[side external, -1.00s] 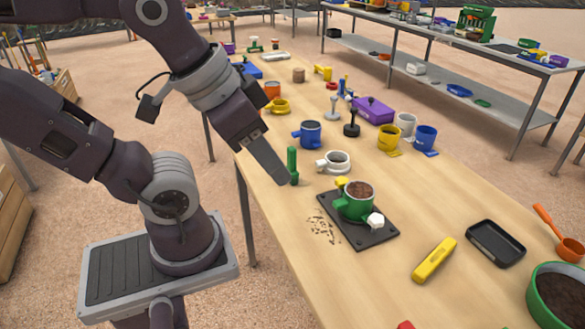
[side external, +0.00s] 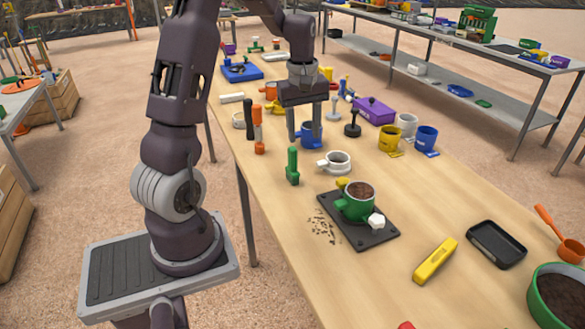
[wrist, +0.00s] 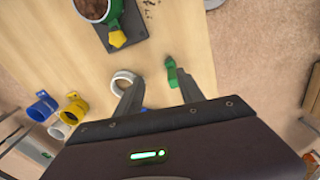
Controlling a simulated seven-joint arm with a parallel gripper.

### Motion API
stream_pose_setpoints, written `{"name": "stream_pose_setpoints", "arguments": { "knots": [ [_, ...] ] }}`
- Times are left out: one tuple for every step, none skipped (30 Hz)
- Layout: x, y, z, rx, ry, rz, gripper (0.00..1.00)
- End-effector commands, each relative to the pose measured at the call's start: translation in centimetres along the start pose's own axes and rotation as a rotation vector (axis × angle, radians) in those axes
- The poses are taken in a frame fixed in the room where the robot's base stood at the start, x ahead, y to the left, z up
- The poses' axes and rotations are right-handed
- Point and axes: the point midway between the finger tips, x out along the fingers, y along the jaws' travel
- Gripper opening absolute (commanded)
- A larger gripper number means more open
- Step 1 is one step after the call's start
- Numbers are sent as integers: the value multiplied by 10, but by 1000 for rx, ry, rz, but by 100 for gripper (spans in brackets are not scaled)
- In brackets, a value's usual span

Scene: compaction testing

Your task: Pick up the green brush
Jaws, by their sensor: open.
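The green brush (side external: 292,167) stands upright near the left edge of the wooden table, left of a white cup (side external: 338,163). My gripper (side external: 305,138) is open and empty, pointing down behind the brush, in front of or over a blue cup (side external: 311,141). In the wrist view my gripper's fingers (wrist: 159,78) are spread. There the green brush (wrist: 171,74) shows beyond the fingertips, close to the right finger. I see no contact with it.
A green cup of dark grounds (side external: 354,205) sits on a dark mat (side external: 372,238), with spilled grounds beside it. Orange (side external: 258,138) and black (side external: 249,117) upright tools stand behind the brush. A yellow tool (side external: 434,261) lies on the table front.

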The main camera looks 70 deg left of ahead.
Motion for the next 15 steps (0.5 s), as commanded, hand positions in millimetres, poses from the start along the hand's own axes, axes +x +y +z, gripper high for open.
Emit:
{"name": "stream_pose_setpoints", "arguments": {
  "knots": [
    [20, -6, -18, -78, -16, -25, 45],
    [28, -8, -26, -117, -21, -35, 45],
    [37, -11, -34, -156, -26, -45, 45],
    [42, -13, -38, -177, -28, -50, 45],
    [46, -14, -40, -191, -31, -54, 45],
    [51, -16, -42, -201, -33, -58, 45],
    [55, -16, -42, -204, -34, -59, 45],
    [59, -16, -42, -205, -33, -58, 45],
    [64, -17, -42, -204, -34, -59, 45],
    [69, -17, -41, -204, -34, -58, 45],
    [74, -18, -41, -203, -35, -59, 45],
    [81, -19, -41, -203, -35, -59, 45],
    [87, -20, -41, -202, -35, -59, 45],
    [93, -22, -41, -201, -35, -59, 45],
    [101, -22, -40, -200, -36, -59, 45]
  ]
}}
